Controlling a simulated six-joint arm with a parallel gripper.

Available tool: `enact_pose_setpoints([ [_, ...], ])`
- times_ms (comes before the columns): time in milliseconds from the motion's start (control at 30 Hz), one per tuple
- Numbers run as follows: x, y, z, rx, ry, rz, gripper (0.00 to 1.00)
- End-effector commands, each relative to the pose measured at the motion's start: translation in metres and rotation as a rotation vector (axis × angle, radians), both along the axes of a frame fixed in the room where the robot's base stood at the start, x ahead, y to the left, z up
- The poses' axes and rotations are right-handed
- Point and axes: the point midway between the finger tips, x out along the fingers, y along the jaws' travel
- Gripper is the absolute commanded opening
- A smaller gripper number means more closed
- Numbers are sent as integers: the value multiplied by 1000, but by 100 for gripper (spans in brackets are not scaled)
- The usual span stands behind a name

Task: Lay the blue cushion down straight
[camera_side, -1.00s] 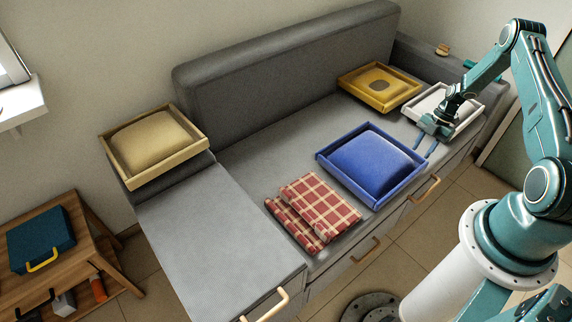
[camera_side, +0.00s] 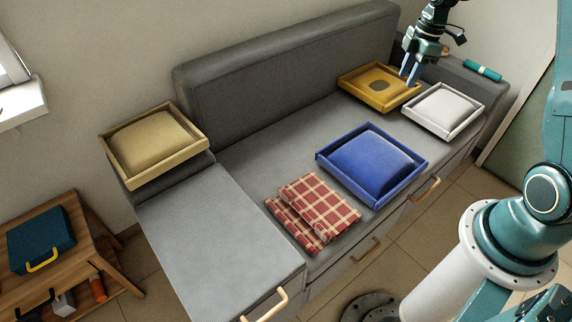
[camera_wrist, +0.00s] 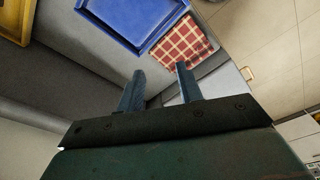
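The blue cushion (camera_side: 372,163) lies inside a blue tray (camera_side: 332,174) on the grey sofa seat, its top slightly domed. The blue tray also shows at the top of the wrist view (camera_wrist: 151,41), cut off by the frame edge. My gripper (camera_side: 409,76) is up near the sofa's back, above the right side of a yellow tray and well away from the blue cushion. In the wrist view my gripper (camera_wrist: 160,72) has its two fingers apart with nothing between them.
The yellow tray (camera_side: 352,91) and a white tray (camera_side: 441,128) sit behind the blue one. A folded red plaid cloth (camera_side: 318,205) lies in front-left of it. A tan tray with a cushion (camera_side: 150,145) is at left. The left seat section (camera_side: 215,215) is bare.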

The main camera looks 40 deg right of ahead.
Motion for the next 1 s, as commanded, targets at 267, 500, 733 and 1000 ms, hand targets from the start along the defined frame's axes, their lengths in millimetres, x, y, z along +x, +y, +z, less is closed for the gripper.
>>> enact_pose_setpoints([
  [267,-16,59,70,-42,-46,-171,36],
  [500,-43,106,116,-53,-99,-326,36],
  [733,-79,146,148,-41,-155,-476,36],
  [1000,-127,184,171,4,-226,-649,36],
])
